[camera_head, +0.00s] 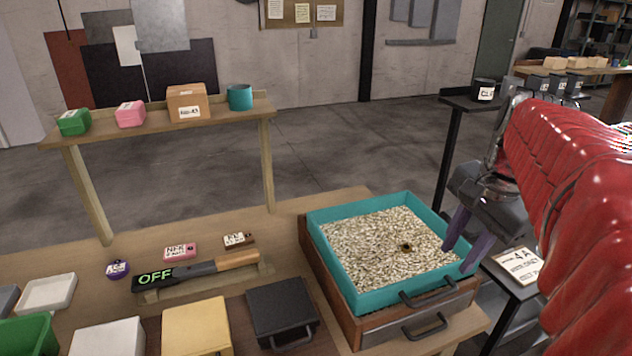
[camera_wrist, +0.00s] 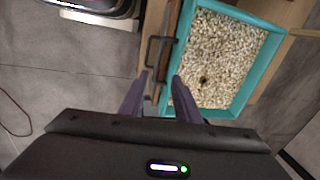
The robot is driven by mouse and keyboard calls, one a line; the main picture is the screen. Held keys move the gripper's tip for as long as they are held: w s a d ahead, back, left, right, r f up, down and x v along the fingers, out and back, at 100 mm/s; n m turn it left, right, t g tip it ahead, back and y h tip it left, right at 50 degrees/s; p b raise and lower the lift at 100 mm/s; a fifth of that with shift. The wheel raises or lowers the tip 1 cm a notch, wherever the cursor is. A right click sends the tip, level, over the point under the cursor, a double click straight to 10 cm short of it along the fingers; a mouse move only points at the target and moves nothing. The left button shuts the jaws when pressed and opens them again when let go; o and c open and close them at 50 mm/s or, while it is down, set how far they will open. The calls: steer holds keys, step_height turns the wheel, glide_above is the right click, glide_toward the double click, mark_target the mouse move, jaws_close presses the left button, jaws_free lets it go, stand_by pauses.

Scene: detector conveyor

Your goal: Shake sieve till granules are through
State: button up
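A teal square sieve (camera_head: 378,298) full of pale granules (camera_head: 375,240) sits on a wooden box (camera_head: 322,267) at the bench's right end. A small dark spot lies on the granules. A dark handle (camera_head: 428,291) is on its front wall. The sieve also shows in the wrist view (camera_wrist: 263,75). My gripper (camera_head: 462,244) points down at the sieve's right corner, fingers apart. In the wrist view my gripper (camera_wrist: 158,98) has one finger over the sieve's edge and the other outside it. I see nothing held; contact with the wall is unclear.
The box has a front handle (camera_head: 425,324). Left of it lie a black case (camera_head: 282,308), a yellow bin (camera_head: 197,326) and a detector wand marked OFF (camera_head: 190,271). A raised shelf (camera_head: 160,118) holds small boxes. A dark stand with a card (camera_head: 518,264) is right of the gripper.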

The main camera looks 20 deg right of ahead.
steer(key=a+f+n+t, duration=0.1)
steer(key=a+f+n, duration=0.3)
steer(key=a+n, duration=0.4)
steer(key=s+a+f+n+t, duration=0.1)
steer(key=a+f+n, duration=0.3)
steer(key=a+n, duration=0.4)
steer(key=a+t, duration=0.1)
steer(key=a, duration=0.6)
steer(key=shift+s+n, duration=0.3)
steer(key=shift+n, duration=0.1)
steer(key=shift+a, duration=0.2)
